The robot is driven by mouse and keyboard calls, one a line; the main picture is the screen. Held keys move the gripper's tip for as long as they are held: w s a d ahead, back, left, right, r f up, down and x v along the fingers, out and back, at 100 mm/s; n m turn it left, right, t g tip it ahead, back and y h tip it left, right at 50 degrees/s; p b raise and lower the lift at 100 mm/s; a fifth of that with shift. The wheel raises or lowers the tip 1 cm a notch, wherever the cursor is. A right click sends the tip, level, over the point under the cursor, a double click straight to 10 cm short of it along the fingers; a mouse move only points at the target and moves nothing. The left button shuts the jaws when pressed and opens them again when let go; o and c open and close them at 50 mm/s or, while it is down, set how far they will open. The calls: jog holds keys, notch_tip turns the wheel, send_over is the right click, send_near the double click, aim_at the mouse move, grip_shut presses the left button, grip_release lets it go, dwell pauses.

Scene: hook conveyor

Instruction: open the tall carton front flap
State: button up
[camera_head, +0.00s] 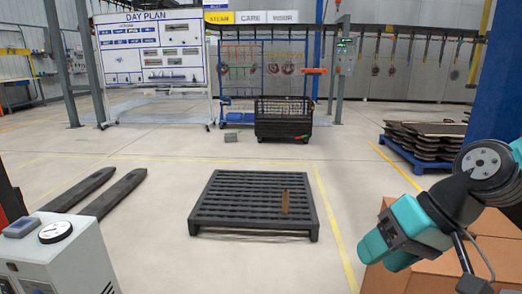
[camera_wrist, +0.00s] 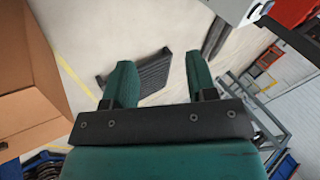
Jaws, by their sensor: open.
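Brown cartons (camera_head: 440,270) stand at the lower right of the head view, partly hidden behind my arm and cut by the frame. In the wrist view a brown carton (camera_wrist: 30,115) fills the left edge, with a cardboard panel standing beside a paler, box-like space. I cannot tell which panel is the front flap. My gripper (camera_wrist: 159,75) is open and empty, its two teal fingers apart with floor seen between them. It also shows in the head view (camera_head: 372,250), beside the cartons and touching nothing I can see.
A dark slatted pallet (camera_head: 250,200) lies on the open floor with a small brown piece on it. Black forks (camera_head: 110,190) and a white cabinet with a gauge (camera_head: 60,255) are at left. A blue pallet with stacked dark boards (camera_head: 425,145) is at right. A black mesh bin (camera_head: 283,122) stands behind.

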jog(key=s+a+r+n+g+h+p, duration=0.1)
jog(key=s+a+r+n+g+h, duration=0.2)
jog(key=s+a+n, duration=0.55)
notch_tip(320, 180, up, 17)
jog(key=d+m+y+p, duration=0.1)
jog(key=m+p, duration=0.1)
jog(key=p, duration=1.4)
jog(key=shift+s+d+p, duration=0.35)
jog(key=shift+s+d, duration=0.05)
jog(key=shift+o, duration=0.5)
jog(key=shift+r+p, duration=0.3)
jog(key=shift+p, duration=0.05)
jog(key=shift+o, duration=1)
